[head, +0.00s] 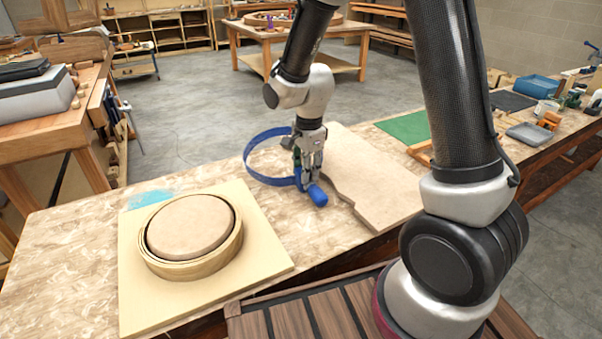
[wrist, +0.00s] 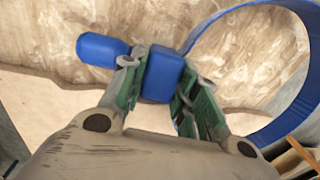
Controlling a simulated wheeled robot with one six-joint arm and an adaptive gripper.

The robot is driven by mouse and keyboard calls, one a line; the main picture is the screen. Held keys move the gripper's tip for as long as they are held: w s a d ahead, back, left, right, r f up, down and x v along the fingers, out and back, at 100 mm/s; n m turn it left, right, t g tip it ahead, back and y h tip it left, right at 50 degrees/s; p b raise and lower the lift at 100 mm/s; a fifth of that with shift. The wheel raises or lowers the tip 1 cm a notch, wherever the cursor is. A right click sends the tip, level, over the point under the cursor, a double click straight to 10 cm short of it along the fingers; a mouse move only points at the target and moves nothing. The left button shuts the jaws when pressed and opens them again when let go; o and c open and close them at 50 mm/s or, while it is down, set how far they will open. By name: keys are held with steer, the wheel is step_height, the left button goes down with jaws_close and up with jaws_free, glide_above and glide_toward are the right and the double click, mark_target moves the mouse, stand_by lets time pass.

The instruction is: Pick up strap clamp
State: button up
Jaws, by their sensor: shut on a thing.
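The strap clamp is a blue band loop with a blue block and handle. In the head view its band (head: 262,180) curves to the left of my gripper (head: 307,185), and its blue handle (head: 317,196) shows just below the fingertips. In the wrist view the clamp's blue block (wrist: 162,75) sits between the fingers of my gripper (wrist: 158,88), the handle (wrist: 103,50) sticks out to the left, and the band (wrist: 225,30) loops at the right. My gripper is shut on the clamp. I cannot tell whether the clamp touches the table.
A round bent-wood ring around a disc form (head: 190,235) sits on a pale square board (head: 140,290) at the left of the bench. A flat board (head: 375,185) with a curved edge lies right of my gripper. A green mat (head: 405,127) and tools lie farther right.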

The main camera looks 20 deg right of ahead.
step_height(320, 180, up, 16)
stand_by(0.6)
stand_by(0.7)
